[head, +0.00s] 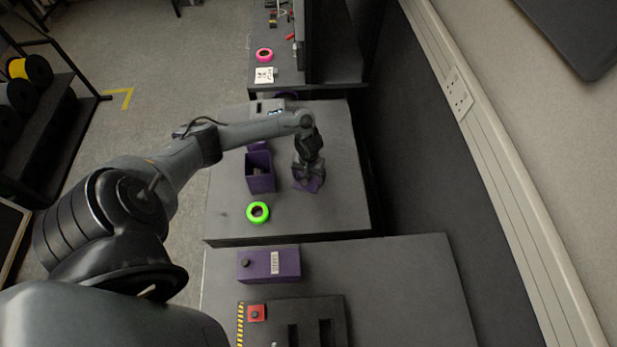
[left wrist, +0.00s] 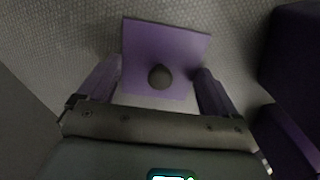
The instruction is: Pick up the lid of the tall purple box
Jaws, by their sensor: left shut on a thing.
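The purple lid (head: 309,186) is a flat square plate, under my left gripper (head: 308,172) on the grey table. In the left wrist view the lid (left wrist: 150,45) has a dark round knob (left wrist: 160,76). My left gripper (left wrist: 157,92) is shut on the lid, with one finger at each side of it. I cannot tell whether the lid touches the table. An open purple box (head: 261,182) stands just left of the gripper, without a lid and with something inside. Its dark side shows at the right of the left wrist view (left wrist: 295,60). My right gripper is not in view.
A green tape roll (head: 258,212) lies in front of the open box. A closed purple box (head: 270,264) with a knob and label stands on the nearer table, by a red button (head: 256,313). A dark wall panel (head: 420,170) bounds the right side. The table's right front is clear.

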